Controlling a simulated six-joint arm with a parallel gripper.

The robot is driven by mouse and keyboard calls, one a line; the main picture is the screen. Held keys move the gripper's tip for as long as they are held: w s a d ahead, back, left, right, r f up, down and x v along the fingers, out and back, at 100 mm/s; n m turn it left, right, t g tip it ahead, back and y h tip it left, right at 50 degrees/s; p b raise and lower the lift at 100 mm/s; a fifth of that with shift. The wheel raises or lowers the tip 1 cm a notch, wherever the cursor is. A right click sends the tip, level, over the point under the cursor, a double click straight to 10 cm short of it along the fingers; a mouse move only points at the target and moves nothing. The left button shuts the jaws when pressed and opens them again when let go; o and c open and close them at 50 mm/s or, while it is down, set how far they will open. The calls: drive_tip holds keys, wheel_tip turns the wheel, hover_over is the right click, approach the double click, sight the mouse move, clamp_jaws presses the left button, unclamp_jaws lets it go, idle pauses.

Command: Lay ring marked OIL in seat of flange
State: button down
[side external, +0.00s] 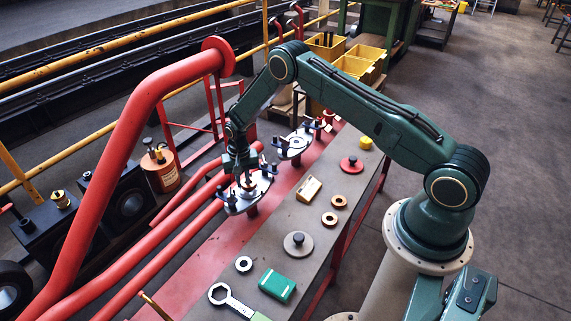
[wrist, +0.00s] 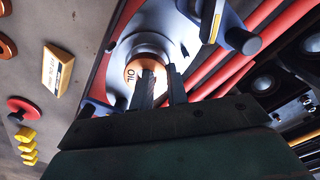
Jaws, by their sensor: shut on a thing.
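My gripper (side external: 246,184) points down over the near flange (side external: 240,203), a pale metal disc with dark upright studs. In the wrist view the fingers of my gripper (wrist: 162,88) are shut on an orange-brown ring (wrist: 131,73) with OIL in dark letters. The ring is over the middle of the flange (wrist: 122,48), by its raised grey centre. The fingers hide part of the ring and the seat. I cannot tell whether the ring touches the seat or is just above it.
A second flange (side external: 294,144) stands farther along the red pipework. Blue-handled clamps (wrist: 243,40) flank the flange.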

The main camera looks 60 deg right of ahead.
drive_tip(key=shift+f, duration=0.8)
idle(0.6)
drive_tip(key=c, duration=1.3)
unclamp_jaws()
drive_tip(key=shift+c, duration=0.4)
drive_tip(key=shift+s, duration=0.1)
drive_tip(key=shift+r, duration=3.5)
drive_tip(key=shift+r, duration=0.1)
